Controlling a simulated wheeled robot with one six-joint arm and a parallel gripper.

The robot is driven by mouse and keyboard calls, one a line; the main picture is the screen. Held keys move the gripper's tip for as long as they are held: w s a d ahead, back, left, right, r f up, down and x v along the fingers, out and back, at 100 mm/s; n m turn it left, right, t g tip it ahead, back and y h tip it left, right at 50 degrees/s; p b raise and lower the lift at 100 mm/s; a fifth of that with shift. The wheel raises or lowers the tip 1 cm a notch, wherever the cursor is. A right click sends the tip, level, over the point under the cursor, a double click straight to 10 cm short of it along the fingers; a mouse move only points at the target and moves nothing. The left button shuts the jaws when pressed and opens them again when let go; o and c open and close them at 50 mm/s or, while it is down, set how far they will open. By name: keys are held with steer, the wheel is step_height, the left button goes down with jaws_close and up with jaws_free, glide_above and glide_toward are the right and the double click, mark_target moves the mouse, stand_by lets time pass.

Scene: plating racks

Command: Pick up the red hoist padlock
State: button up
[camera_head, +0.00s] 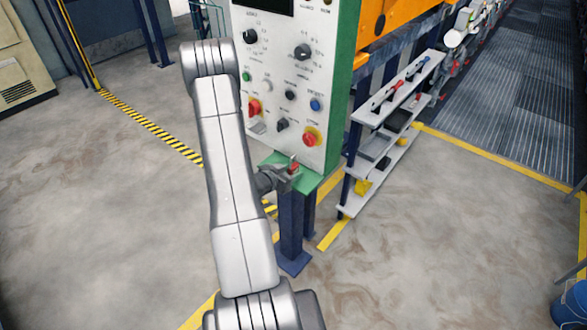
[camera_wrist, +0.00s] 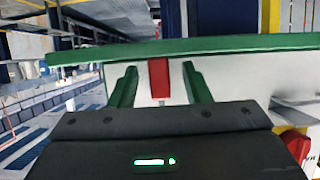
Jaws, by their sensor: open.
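The red padlock (camera_head: 294,167) is on the small green ledge (camera_head: 311,181) at the foot of the control panel in the head view. In the wrist view the red padlock (camera_wrist: 160,78) shows between my two fingers, with a gap on each side. A thin grey part, perhaps its shackle, shows at its end nearer the camera. My gripper (camera_head: 285,175) is at the ledge, close around the padlock. It also shows in the wrist view (camera_wrist: 160,86), open and holding nothing. The gripper partly hides the padlock in the head view.
The control panel (camera_head: 272,85) with knobs and buttons rises directly behind the ledge. A shelf rack (camera_head: 386,110) holding tools and boxes stands just to the right. A blue bin (camera_head: 571,304) is at the lower right. The concrete floor at left is clear.

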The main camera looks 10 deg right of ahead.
steer(key=shift+w+d+f, duration=0.15)
steer(key=shift+w+d, duration=0.1)
steer(key=shift+d, duration=0.05)
steer(key=shift+c, duration=0.4)
jaws_close()
